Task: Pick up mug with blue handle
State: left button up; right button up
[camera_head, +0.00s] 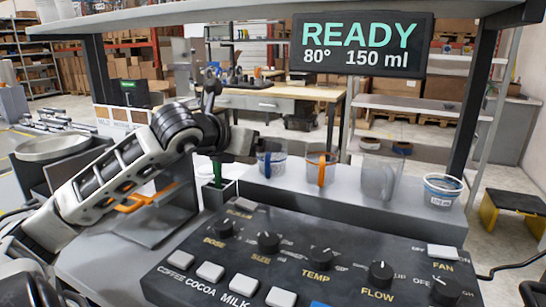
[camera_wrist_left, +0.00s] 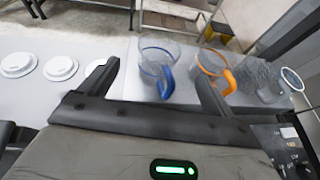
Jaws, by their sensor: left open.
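The clear mug with the blue handle (camera_head: 272,163) stands upright on the grey ledge (camera_head: 330,203), leftmost in the mug row. In the left wrist view the same mug (camera_wrist_left: 153,53) shows ahead of the jaws, its blue handle facing me. My left gripper (camera_wrist_left: 157,74) is open and empty, one finger to each side of the mug in the picture. I cannot tell how far short of it the fingertips are. In the head view my left gripper (camera_head: 236,143) is dark, just left of the mug, and partly hidden by its own wrist. My right gripper is not in view.
A mug with an orange handle (camera_head: 320,170) stands close to the right, then a clear mug (camera_head: 380,178) and a white-and-blue tub (camera_head: 442,190). A black control panel (camera_head: 335,262) with knobs lies in front. A READY display (camera_head: 361,45) hangs above.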

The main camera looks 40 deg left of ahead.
pick_arm(q)
jog(key=shift+x, duration=1.15)
jog(key=shift+w+f+p, duration=0.1)
jog(key=shift+w+p, duration=0.25)
jog(key=shift+w, duration=0.05)
jog(key=shift+w+a+p, duration=0.2)
jog(key=shift+w+p, duration=0.25)
jog(key=shift+w, duration=0.05)
jog(key=p+x, duration=0.2)
jog(key=x, duration=0.1)
jog(key=shift+a, duration=0.1)
jog(key=shift+w+f, duration=0.35)
jog(key=shift+w, duration=0.25)
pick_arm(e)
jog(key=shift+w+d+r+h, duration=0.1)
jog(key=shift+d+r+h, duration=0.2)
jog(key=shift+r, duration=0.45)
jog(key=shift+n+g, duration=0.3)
pick_arm(q)
jog(key=c, duration=1.1)
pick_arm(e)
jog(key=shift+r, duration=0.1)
